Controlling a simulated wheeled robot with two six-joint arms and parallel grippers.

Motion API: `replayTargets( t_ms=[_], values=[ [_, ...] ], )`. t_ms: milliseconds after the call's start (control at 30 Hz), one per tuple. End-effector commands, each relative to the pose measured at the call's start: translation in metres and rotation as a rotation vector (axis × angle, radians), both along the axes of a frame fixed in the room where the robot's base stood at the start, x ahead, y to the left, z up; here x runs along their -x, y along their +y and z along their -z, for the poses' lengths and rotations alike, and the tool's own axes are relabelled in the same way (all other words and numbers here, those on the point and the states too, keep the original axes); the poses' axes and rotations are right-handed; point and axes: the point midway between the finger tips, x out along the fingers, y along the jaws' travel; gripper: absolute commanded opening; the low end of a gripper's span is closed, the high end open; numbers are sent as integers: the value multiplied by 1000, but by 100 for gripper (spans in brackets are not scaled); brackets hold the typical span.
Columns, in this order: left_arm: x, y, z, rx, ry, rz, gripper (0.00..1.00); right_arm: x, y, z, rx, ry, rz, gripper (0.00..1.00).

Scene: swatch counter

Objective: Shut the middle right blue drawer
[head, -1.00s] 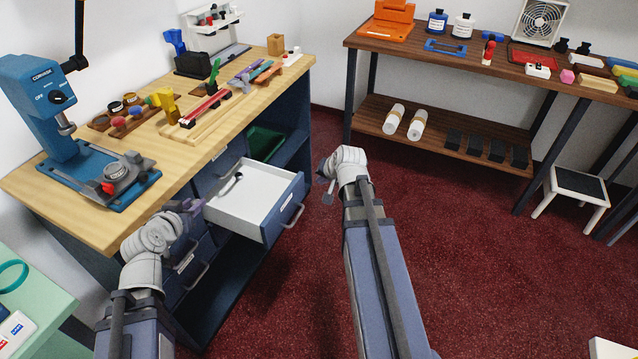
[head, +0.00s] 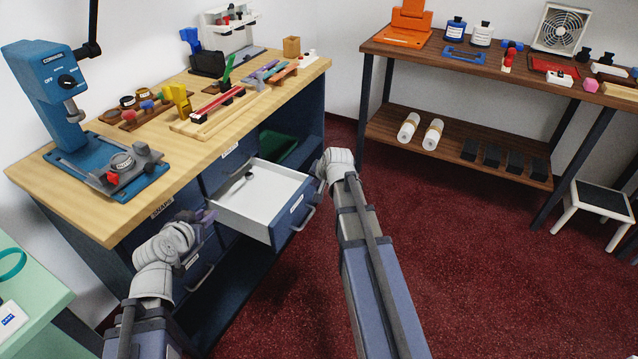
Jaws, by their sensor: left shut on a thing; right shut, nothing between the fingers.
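The middle right blue drawer (head: 285,222) stands open, its white inside showing and its bar handle (head: 304,218) on the front. A small dark item (head: 249,176) is at its back. My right gripper (head: 319,186) is shut and empty by the drawer's far front corner; its fingers are mostly hidden by my wrist, and I cannot tell whether they touch. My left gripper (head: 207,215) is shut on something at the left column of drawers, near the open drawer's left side. What it holds is hidden, possibly a drawer handle.
The wooden bench top (head: 225,140) above the drawers carries a blue press (head: 45,85) and several tools. A green bin (head: 275,146) is in the open bay behind the drawer. A dark wood table (head: 400,45) and a stool (head: 595,198) stand right; red floor between is clear.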

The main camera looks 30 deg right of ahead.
Motion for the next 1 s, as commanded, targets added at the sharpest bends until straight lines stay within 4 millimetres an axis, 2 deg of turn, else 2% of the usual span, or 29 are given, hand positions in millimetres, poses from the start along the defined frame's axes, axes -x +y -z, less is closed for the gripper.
replayTargets(
  t_ms=[233, 367, 467, 800, 1000],
  values=[
    [0, 0, 0, 0, 0, 0, 0, -1, 1, 0, 0, 0, 0, 0],
    [0, 0, 0, 0, 0, 0, 0, -9, 6, 0, -1, 0, -2, 0],
    [0, 0, 0, 0, 0, 0, 0, -22, 15, 0, 0, 1, -4, 0],
    [0, 0, 0, 0, 0, 0, 0, -87, 62, 0, 0, -1, -5, 0],
    [0, 0, 0, 0, 0, 0, 0, -119, 87, 0, 0, -1, -3, 0]
  ],
)
